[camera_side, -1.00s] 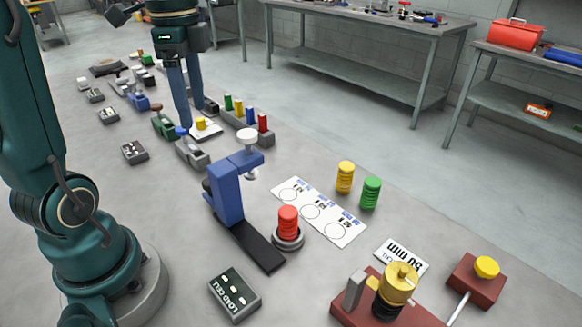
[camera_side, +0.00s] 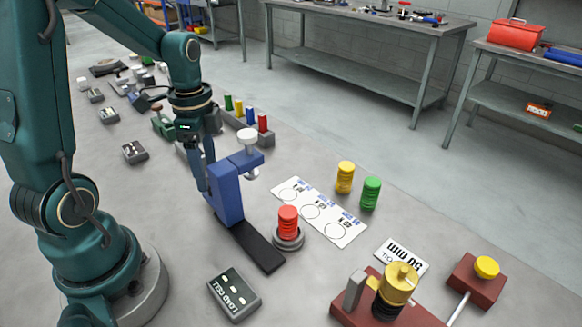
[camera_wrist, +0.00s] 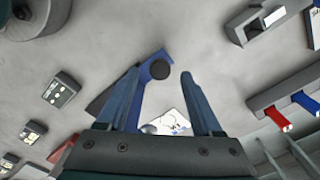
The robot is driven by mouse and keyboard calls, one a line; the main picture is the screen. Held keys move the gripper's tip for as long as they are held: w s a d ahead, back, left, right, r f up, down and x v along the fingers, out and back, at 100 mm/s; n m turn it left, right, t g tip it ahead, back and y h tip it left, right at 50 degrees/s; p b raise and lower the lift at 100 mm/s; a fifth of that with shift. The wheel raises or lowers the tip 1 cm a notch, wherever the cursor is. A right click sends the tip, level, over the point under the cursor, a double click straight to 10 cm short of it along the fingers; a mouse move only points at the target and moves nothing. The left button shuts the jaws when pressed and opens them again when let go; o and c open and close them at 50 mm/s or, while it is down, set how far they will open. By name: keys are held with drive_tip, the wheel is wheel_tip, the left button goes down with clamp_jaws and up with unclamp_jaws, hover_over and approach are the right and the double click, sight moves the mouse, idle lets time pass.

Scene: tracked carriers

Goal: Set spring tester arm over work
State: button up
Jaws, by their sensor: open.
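The spring tester has a blue column (camera_side: 228,193) on a black base (camera_side: 256,246). Its short blue arm (camera_side: 246,161) carries a white knob (camera_side: 247,137) on top and a pale foot below. A red ribbed spring (camera_side: 288,221) stands upright on a grey round seat (camera_side: 289,240), not under that arm. My gripper (camera_side: 204,178) is low, beside the column's left side; its far finger is partly hidden. In the wrist view my gripper (camera_wrist: 160,74) has its fingers apart. A blue part (camera_wrist: 150,78) with a dark disc lies between them in the picture; contact is unclear.
A load cell box (camera_side: 234,294) lies in front. A white card with circles (camera_side: 342,230) is right of the tester, with yellow (camera_side: 345,177) and green (camera_side: 370,193) springs behind. A coloured-peg rack (camera_side: 240,126) stands behind. A dark red fixture (camera_side: 362,300) is front right.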

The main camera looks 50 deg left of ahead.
drive_tip(key=shift+f, duration=1)
clamp_jaws()
drive_tip(key=shift+r, duration=0.1)
idle(0.7)
